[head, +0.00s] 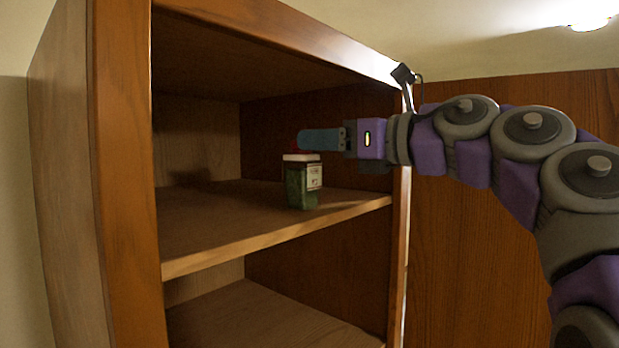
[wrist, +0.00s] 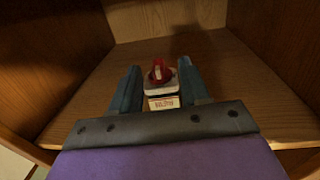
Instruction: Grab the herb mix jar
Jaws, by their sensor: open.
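The herb mix jar (head: 298,187) is a small green container with a white lid and a pale label, standing upright on the middle shelf near its front edge. In the wrist view its white lid with a red top (wrist: 159,75) shows between the fingers, with the label below. My gripper (head: 305,139) is at the height of the jar's top in the head view, partly hiding the red piece. In the wrist view my gripper (wrist: 162,82) is open, with one blue finger on each side of the jar and a gap to each. The fingertips' depth relative to the jar is hard to tell.
The wooden shelf (head: 215,235) around the jar is bare. The cabinet's left wall (head: 125,180) and narrow right front edge (head: 399,230) frame the opening, with my arm entering from the right. A lower shelf (head: 270,318) is empty.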

